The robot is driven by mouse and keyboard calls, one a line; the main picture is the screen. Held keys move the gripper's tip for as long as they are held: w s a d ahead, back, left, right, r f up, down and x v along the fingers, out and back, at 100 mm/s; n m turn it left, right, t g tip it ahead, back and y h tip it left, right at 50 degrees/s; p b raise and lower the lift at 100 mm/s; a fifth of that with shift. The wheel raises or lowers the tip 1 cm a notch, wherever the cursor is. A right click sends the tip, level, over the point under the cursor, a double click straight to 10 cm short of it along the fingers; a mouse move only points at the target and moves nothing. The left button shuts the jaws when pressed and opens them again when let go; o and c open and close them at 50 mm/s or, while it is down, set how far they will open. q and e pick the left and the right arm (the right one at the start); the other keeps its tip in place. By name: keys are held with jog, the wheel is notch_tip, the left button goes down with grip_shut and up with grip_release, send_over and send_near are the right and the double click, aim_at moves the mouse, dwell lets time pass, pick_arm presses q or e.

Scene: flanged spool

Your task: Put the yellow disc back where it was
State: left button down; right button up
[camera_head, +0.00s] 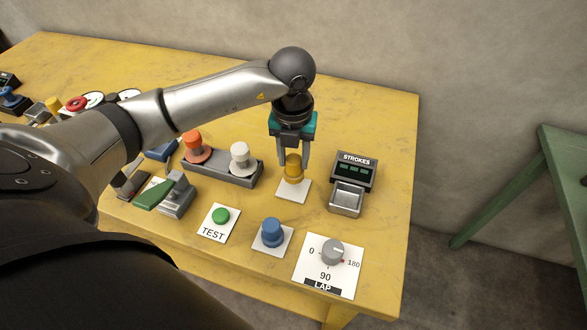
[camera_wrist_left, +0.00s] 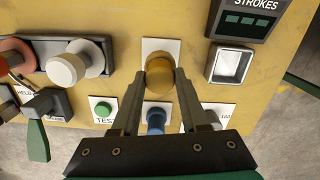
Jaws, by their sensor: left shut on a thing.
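The yellow disc (camera_head: 293,170) looks like a flanged spool with a rounded knob. My left gripper (camera_head: 294,160) comes down on it from above and is shut on it, with one finger on each side. A white square card (camera_head: 292,192) is directly beneath the disc; I cannot tell whether the disc touches the card. In the left wrist view the disc (camera_wrist_left: 160,74) sits between the fingertips (camera_wrist_left: 164,78), over the card (camera_wrist_left: 160,46). My right gripper is not in view.
An orange spool (camera_head: 196,146) and a white spool (camera_head: 240,158) stand on a grey rack (camera_head: 220,173). A blue spool (camera_head: 271,233), green TEST button (camera_head: 221,215) and LAP dial (camera_head: 332,252) are nearer. The STROKES counter (camera_head: 356,168) and its tray (camera_head: 346,199) are close on the right.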

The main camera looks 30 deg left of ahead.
aim_at(293, 169)
pick_arm(q)
jog(key=shift+f+b, duration=0.3)
jog(key=shift+f, duration=1.65)
jog(key=c, duration=0.9)
grip_release()
jog(key=shift+f, duration=0.2)
jog(key=o, duration=0.5)
jog(key=shift+r, duration=0.1)
jog(key=shift+r, duration=0.15)
jog(key=r, duration=0.4)
jog(key=r+p, duration=0.1)
jog(key=r, duration=0.3)
jog(key=r+p, duration=0.1)
jog(key=r, duration=0.3)
jog(key=shift+s+d, duration=0.15)
jog(key=shift+s, duration=0.2)
